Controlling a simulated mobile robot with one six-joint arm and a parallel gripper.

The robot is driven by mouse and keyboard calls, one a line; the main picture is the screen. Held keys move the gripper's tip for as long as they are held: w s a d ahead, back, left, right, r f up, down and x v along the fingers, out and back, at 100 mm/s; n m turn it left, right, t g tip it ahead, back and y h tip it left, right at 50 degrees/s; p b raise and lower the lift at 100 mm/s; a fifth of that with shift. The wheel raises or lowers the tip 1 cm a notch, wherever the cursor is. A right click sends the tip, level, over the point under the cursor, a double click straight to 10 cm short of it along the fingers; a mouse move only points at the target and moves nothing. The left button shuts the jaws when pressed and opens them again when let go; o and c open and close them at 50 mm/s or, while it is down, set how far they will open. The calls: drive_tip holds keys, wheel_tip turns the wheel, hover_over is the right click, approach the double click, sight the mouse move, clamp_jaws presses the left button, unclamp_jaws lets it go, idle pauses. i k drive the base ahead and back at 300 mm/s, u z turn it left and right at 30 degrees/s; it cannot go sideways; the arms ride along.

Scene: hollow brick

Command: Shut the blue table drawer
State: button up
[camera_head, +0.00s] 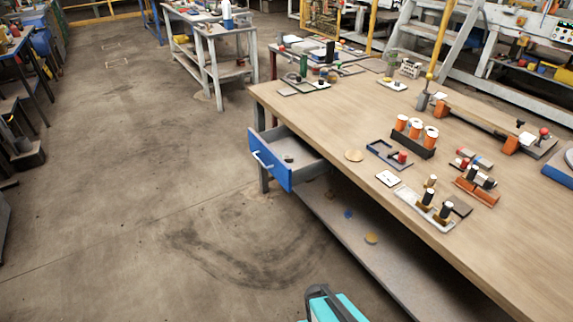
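The blue table drawer (270,166) is pulled out from the left side of the long wooden workbench (330,105). It has a blue front with a pale bar handle (262,161) and a grey inside. A small dark thing (288,158) lies in it. A teal and dark grey part (335,303) shows at the bottom edge, well apart from the drawer. I cannot tell if it belongs to my arm. No gripper fingers are seen.
The bench top holds orange-and-white spools (416,130) in a dark holder, several fixtures and small parts. A lower shelf (345,233) runs under the bench. The concrete floor (170,190) in front of the drawer is clear. Another grey table (225,50) stands behind.

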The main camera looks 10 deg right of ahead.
sight(266, 146)
drive_tip(key=z, duration=0.2)
drive_tip(key=k, duration=0.1)
drive_tip(key=u, duration=0.35)
drive_tip(key=i, duration=0.95)
drive_tip(key=u, duration=1.5)
drive_tip(key=i, duration=0.2)
drive_tip(key=z, duration=0.6)
